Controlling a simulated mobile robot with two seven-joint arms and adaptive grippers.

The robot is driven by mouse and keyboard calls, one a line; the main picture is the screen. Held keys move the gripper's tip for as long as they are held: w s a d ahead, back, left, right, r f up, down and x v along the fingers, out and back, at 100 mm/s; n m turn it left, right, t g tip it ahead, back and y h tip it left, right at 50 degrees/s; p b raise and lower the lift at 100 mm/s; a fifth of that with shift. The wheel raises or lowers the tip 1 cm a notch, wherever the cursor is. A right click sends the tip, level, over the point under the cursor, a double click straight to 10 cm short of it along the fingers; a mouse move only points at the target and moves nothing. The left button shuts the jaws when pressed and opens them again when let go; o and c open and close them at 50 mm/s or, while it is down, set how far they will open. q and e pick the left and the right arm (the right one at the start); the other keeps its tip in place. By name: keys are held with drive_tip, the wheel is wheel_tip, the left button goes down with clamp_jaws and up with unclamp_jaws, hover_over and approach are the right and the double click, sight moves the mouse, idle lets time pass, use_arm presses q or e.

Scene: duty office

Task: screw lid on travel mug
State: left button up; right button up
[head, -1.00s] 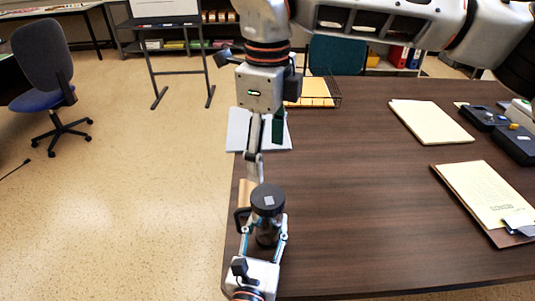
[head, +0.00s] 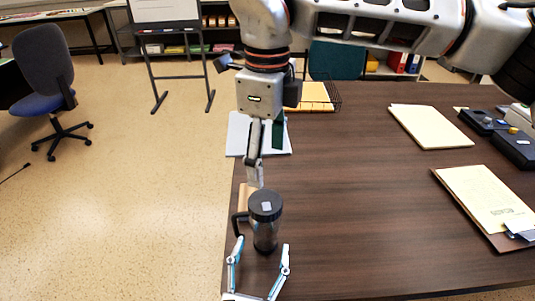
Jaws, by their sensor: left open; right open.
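The travel mug (head: 266,236) stands upright near the left edge of the desk, its black handle pointing left. The black lid (head: 266,205) sits on top of it, with a small pale patch on its upper face; whether it is threaded tight cannot be seen. My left gripper (head: 260,252) is open at the bottom, its fingers spread to either side of the mug's lower front and apart from it. My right gripper (head: 256,178) points down behind the mug, open, its fingertips partly hidden near the lid and a tan object.
The tan object (head: 245,196) lies just behind the mug. White papers (head: 240,133) and a wire tray (head: 318,97) are farther back. Folders (head: 430,126) and a clipboard (head: 485,200) lie to the right, near black devices (head: 512,146). The desk's middle is clear.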

use_arm(q)
drive_tip(key=shift+v, duration=2.75)
drive_tip(key=shift+s, duration=0.1)
